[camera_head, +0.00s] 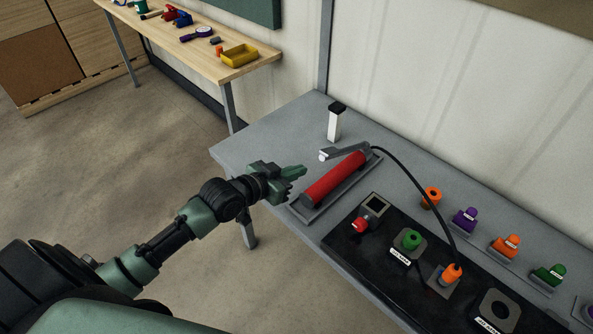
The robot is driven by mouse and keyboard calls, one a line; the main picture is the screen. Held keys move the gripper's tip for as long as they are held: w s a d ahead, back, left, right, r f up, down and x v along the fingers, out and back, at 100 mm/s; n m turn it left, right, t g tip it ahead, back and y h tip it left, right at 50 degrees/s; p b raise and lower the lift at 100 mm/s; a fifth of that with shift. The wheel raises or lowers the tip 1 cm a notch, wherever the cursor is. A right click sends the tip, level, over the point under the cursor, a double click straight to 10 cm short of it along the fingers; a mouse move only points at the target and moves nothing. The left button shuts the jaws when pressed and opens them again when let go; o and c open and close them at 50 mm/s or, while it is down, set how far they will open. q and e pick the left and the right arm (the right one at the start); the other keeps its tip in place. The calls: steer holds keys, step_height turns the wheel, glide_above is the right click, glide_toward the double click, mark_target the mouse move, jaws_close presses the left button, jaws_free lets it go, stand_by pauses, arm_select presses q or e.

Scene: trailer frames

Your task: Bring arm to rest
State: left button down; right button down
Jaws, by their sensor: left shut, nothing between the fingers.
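My left arm reaches in from the lower left. Its green and black left gripper (299,171) is shut and empty, with its fingertips over the near left edge of the grey table (255,140). The gripper is beside the near end of a red cylinder (336,178) that lies in a grey tray, apart from it as far as I can tell. My right gripper is not in view.
A black panel (350,246) on the table carries a green knob (411,239) and an orange plug (451,273) with a black cable. A white post (334,123) stands at the back. Several coloured plugs line the right side. A wooden table (190,49) is at upper left. Floor (120,160) is open.

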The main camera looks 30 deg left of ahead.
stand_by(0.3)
arm_select(q)
steer(key=s+d+f+g+y, duration=0.1)
steer(key=s+d+f+g, duration=0.2)
steer(key=s, duration=0.4)
steer(key=s+d+f+g+y, duration=0.1)
steer(key=s+d+f+g, duration=0.2)
steer(key=s, duration=0.4)
steer(key=s+a+f+n+g+y, duration=0.1)
steer(key=s+a+n+g+y, duration=0.15)
steer(key=s, duration=1.25)
step_height(320, 180, down, 30)
steer(key=s+g+b, duration=0.1)
steer(key=s+g, duration=0.1)
steer(key=s, duration=0.1)
steer(key=s+a+f+g+b, duration=0.1)
steer(key=s+a+f, duration=0.1)
steer(key=s+f, duration=1.3)
steer(key=shift+s+m, duration=0.35)
steer(key=shift+m, duration=0.1)
